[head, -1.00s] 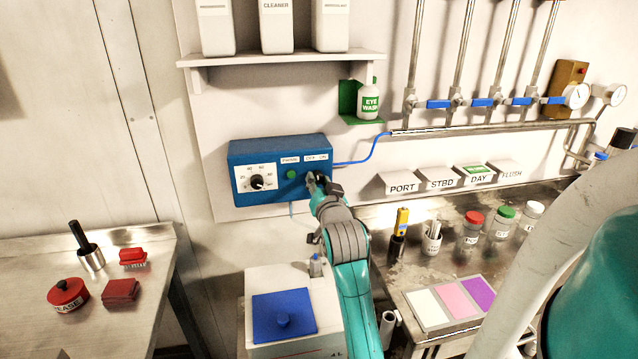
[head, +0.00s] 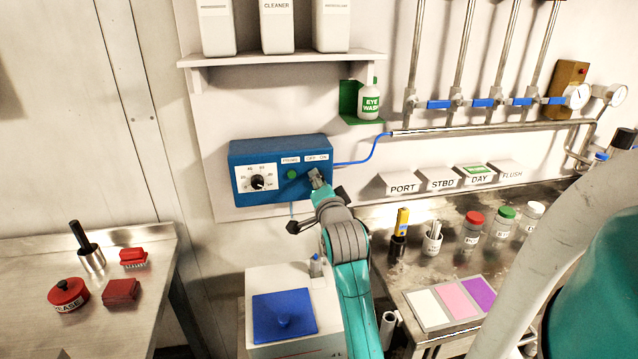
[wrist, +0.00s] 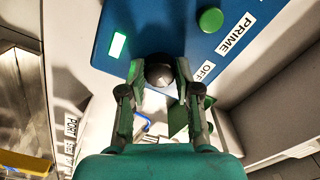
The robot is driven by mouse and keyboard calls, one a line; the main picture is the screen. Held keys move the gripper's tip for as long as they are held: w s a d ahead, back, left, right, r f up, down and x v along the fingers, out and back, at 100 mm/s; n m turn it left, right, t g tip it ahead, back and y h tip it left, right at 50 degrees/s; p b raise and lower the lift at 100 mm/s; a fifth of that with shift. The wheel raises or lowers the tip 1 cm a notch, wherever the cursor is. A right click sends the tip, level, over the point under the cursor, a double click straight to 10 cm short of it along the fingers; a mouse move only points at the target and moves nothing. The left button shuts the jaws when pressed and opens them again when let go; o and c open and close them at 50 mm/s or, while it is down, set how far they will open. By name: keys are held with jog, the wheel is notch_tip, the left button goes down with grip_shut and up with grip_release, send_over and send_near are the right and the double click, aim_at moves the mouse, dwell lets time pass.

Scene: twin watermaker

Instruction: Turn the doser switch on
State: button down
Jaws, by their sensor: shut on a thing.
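The blue doser box (head: 268,186) hangs on the wall in the head view. It carries a dial (head: 257,182), a green button (head: 291,174) labelled PRIME, and an OFF/ON label at right. My gripper (head: 317,181) is at the box's right end, below that label. In the wrist view my gripper (wrist: 159,75) is shut on the dark round switch knob (wrist: 158,69), with one finger on each side. The green button (wrist: 210,19) and a bright pale-green rectangle (wrist: 118,45) show on the box face. The knob's pointer direction is hidden. ON is not readable in the wrist view.
A shelf (head: 280,58) with white bottles is above the box, and an eye wash bottle (head: 369,101) is to its right. A blue hose (head: 362,159) leaves the box's right side. A white tank (head: 262,335) with a blue lid stands below.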

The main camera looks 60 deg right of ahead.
dwell(0.4)
jog(key=c, duration=0.8)
grip_release()
jog(key=v, duration=0.7)
jog(key=shift+s+a, duration=0.15)
jog(key=shift+s, duration=0.05)
